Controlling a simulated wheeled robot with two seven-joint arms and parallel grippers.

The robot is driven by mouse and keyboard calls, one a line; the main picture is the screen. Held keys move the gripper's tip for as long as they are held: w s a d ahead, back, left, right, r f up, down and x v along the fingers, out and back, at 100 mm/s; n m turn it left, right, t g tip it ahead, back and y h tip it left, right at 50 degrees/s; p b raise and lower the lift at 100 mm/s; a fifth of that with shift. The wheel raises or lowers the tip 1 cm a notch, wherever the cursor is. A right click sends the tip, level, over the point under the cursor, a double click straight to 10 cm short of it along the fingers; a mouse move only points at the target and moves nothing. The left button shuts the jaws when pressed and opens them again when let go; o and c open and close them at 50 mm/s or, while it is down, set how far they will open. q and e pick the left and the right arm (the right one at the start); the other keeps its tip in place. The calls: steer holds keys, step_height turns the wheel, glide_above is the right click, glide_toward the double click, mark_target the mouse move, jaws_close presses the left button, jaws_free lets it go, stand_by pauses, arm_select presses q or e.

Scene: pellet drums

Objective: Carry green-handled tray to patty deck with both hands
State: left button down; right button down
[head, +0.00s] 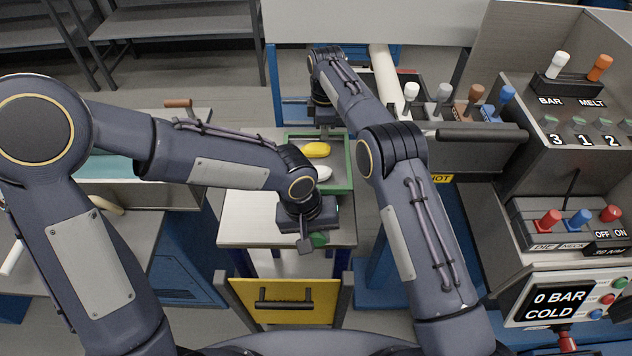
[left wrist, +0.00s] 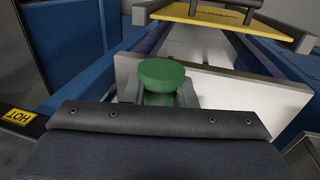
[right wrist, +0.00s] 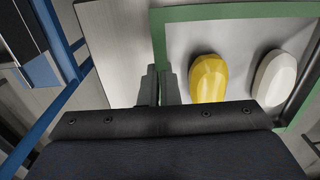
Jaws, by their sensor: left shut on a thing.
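The green-rimmed tray (head: 349,165) lies on a small pale table and holds a yellow piece (head: 316,150) and a white piece (head: 322,173). They also show in the right wrist view, yellow (right wrist: 209,78) and white (right wrist: 275,78). My left gripper (head: 310,240) is at the table's front edge, shut on a green rounded knob (left wrist: 165,75); I cannot tell whether it joins the tray. My right gripper (head: 325,118) is at the tray's far side. Its fingers (right wrist: 160,85) stand close together at the green rim (right wrist: 158,45); whether they grip it is hidden.
The pale table top (head: 240,215) is bare left of the tray. A yellow panel with a black handle (head: 285,300) is below its front. A machine with levers and a display (head: 560,300) stands at the right. Grey shelves (head: 180,20) stand at the back left.

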stand_by(0.8)
